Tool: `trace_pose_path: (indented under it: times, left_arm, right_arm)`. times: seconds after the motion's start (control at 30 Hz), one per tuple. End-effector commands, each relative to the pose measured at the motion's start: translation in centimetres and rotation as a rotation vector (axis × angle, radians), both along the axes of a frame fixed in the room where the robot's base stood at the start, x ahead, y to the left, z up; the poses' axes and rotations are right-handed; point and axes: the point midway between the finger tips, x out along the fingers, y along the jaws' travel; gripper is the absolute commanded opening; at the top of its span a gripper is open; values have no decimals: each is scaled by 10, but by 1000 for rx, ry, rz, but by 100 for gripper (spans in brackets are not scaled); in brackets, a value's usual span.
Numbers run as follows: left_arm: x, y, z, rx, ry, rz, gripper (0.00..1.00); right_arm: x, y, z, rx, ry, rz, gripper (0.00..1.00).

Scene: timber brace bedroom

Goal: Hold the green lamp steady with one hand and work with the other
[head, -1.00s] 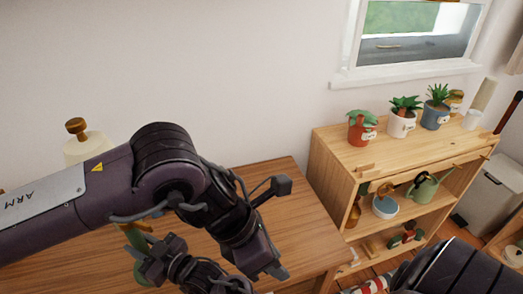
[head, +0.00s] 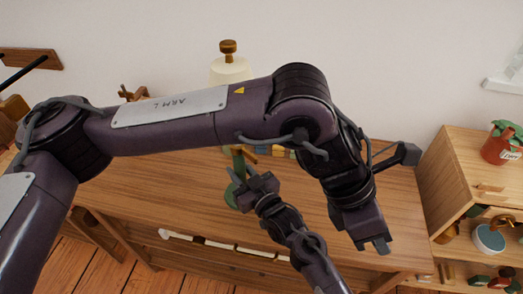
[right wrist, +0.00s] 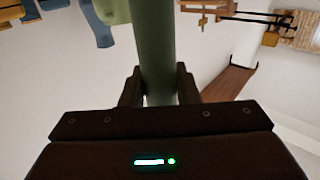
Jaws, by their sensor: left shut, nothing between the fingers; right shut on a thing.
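The green lamp stands on the wooden table, with its pale shade (head: 230,71) and wooden knob above my left arm. Its green stem (head: 238,163) shows below that arm, which hides part of the lamp. My right gripper (head: 248,187) is shut on the stem. The right wrist view shows the green stem (right wrist: 155,50) between the two fingers. My left gripper (head: 376,246) is shut and empty, pointing down over the right part of the table, apart from the lamp.
The wooden table (head: 330,215) has bare room around my left gripper. Small coloured blocks (head: 275,151) lie behind my left arm. A wooden shelf (head: 455,175) with a potted plant (head: 502,142) stands at the right. A wall rack (head: 30,58) is at the far left.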

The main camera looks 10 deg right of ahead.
Motion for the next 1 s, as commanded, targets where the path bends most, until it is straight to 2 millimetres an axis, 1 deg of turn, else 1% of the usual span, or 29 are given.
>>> trace_pose_path:
  times: [0.07, 0.17, 0.2, 0.27, 0.3, 0.37, 0.4, 0.47, 0.5, 0.57, 0.6, 0.63, 0.67, 0.7, 0.73, 0.77, 0.8, 0.87, 0.9, 0.93, 0.97, 1.0]
  left_arm:
    - [12, -3, 23, -56, 65, 66, 0]
    - [39, -4, 70, -163, 195, 192, 0]
    - [54, 0, 93, -217, 259, 252, 0]
    - [81, 11, 130, -303, 361, 340, 0]
    - [99, 22, 154, -359, 427, 396, 0]
    - [126, 42, 188, -440, 518, 470, 0]
    - [142, 58, 208, -491, 573, 510, 0]
    - [164, 84, 235, -562, 646, 564, 0]
    - [178, 102, 251, -607, 688, 594, 0]
    - [195, 130, 274, -670, 745, 634, 0]
    - [206, 149, 286, -709, 781, 658, 0]
    - [215, 165, 292, -734, 809, 681, 0]
    - [227, 180, 293, -752, 840, 707, 0]
    - [244, 198, 284, -760, 879, 751, 0]
    - [256, 209, 274, -758, 906, 783, 0]
    - [268, 220, 263, -755, 930, 815, 0]
    - [282, 234, 246, -747, 962, 856, 0]
    - [303, 257, 217, -734, 1010, 924, 0]
    - [315, 274, 194, -722, 1042, 970, 0]
    - [321, 286, 176, -709, 1064, 999, 0]
    - [323, 295, 153, -685, 1084, 1019, 0]
    - [319, 304, 121, -644, 1106, 1029, 0]
  right_arm:
    - [0, 0, 0, 0, 1, 0, 0]
    - [0, 0, 0, 0, 0, 0, 0]
    - [0, 0, 0, 0, 0, 0, 0]
    - [0, 0, 0, 0, 0, 0, 0]
    - [0, 0, 0, 0, 0, -1, 0]
    - [0, 0, 0, 0, 0, -1, 0]
    - [0, 0, 0, 0, 0, -1, 0]
    - [0, 0, 0, 0, 0, -1, 0]
    - [0, 0, 0, 0, 0, -1, 0]
    - [0, 0, 0, 0, 1, -1, 0]
    - [0, 0, 0, 0, 1, 0, 0]
    - [0, 0, 0, 0, 1, 0, 0]
    - [0, 0, -1, 0, 1, 0, 0]
    - [0, 0, -1, 0, 1, 0, 0]
    - [0, 0, -1, 0, 1, 0, 0]
    - [0, 0, 0, 0, 0, 0, 0]
    - [0, 0, 0, 0, 0, 0, 0]
    - [0, 0, 0, 0, 0, 0, 0]
    - [0, 0, 0, 0, 0, 0, 0]
    - [0, 0, 0, 0, 0, 0, 0]
    - [0, 0, 0, 0, 0, 0, 0]
    - [0, 0, 0, 0, 0, 0, 0]
